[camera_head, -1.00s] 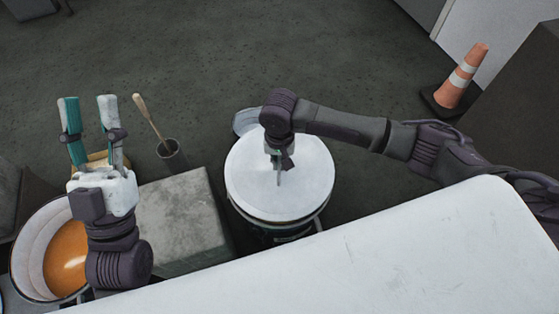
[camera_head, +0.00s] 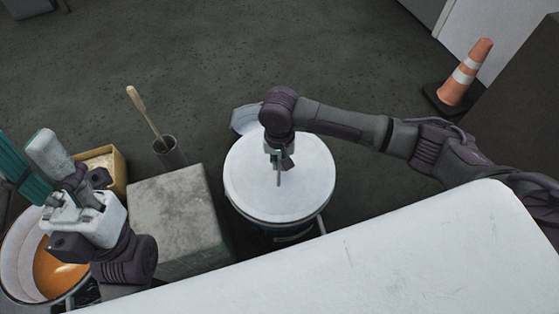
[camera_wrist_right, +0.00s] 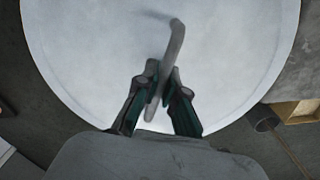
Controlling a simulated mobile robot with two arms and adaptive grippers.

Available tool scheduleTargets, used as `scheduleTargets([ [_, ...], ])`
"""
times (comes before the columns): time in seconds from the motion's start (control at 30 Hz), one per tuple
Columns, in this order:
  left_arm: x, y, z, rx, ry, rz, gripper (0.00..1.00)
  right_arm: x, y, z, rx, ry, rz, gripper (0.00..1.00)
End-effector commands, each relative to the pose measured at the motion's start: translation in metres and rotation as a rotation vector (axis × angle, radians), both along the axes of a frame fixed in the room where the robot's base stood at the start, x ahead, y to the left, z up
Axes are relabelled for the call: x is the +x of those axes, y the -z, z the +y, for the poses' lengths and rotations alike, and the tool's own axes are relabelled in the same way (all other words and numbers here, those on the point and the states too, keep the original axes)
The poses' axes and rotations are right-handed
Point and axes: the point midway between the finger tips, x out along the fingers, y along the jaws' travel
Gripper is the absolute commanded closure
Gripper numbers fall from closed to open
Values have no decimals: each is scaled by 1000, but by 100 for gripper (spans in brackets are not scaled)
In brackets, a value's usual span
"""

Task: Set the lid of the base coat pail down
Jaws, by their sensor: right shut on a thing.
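The lid (camera_head: 300,190) is a large white disc with an upright grey bar handle, and it covers the top of a dark pail (camera_head: 290,234). Whether it rests on the rim or hangs just above cannot be told. My right gripper (camera_head: 278,158) is over the lid's middle, shut on the handle. In the right wrist view the handle (camera_wrist_right: 175,45) passes between the fingers (camera_wrist_right: 158,95), with the white lid (camera_wrist_right: 90,60) below. My left gripper (camera_head: 22,148) is at the far left, its fingers apart and empty, near an open pail of orange liquid (camera_head: 60,272).
A grey block (camera_head: 178,215) stands left of the lidded pail. Behind it are a cup with a stick (camera_head: 170,153) and a yellowish box (camera_head: 115,165). A pale object (camera_head: 244,119) lies behind the lid. A white surface (camera_head: 400,260) fills the lower right; a cone (camera_head: 467,75) stands far right.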

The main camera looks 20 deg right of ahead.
Motion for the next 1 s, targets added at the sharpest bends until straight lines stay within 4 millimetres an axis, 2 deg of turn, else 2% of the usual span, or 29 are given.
scheduleTargets([
  [0.47, 0, 0, 0, -1, 0, -2, 60, 0, 1, 0, 1, 0, -1, 100],
  [1.0, 0, -1, 0, -1, 1, -1, 60, 0, 11, 0, 1, 0, 0, 100],
])
